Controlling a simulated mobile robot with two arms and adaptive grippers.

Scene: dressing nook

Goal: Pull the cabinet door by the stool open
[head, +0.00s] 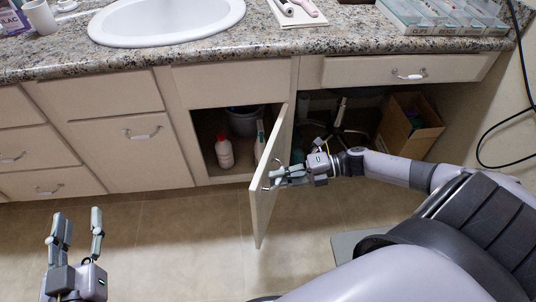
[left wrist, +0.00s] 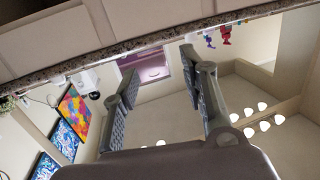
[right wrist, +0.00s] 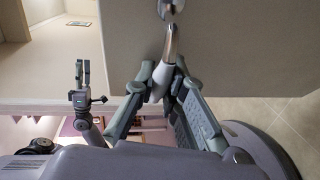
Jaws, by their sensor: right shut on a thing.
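The cream cabinet door (head: 263,200) stands well open, swung out from the cabinet under the sink. My right gripper (head: 279,176) is at its outer face, shut on the door handle (right wrist: 170,48), which shows between the fingertips in the right wrist view (right wrist: 163,80). The gripper hides part of the handle. The stool (head: 341,118) is partly seen in the recess right of the door. My left gripper (head: 77,222) is open and empty, low at the left, away from the cabinets.
Inside the open cabinet (head: 203,135) are a pinkish-white bottle (head: 224,153) and a grey bucket (head: 243,120). A cardboard box (head: 408,128) sits in the recess. The granite counter (head: 270,48) overhangs the cabinets. Tiled floor (head: 165,235) is clear left of the door.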

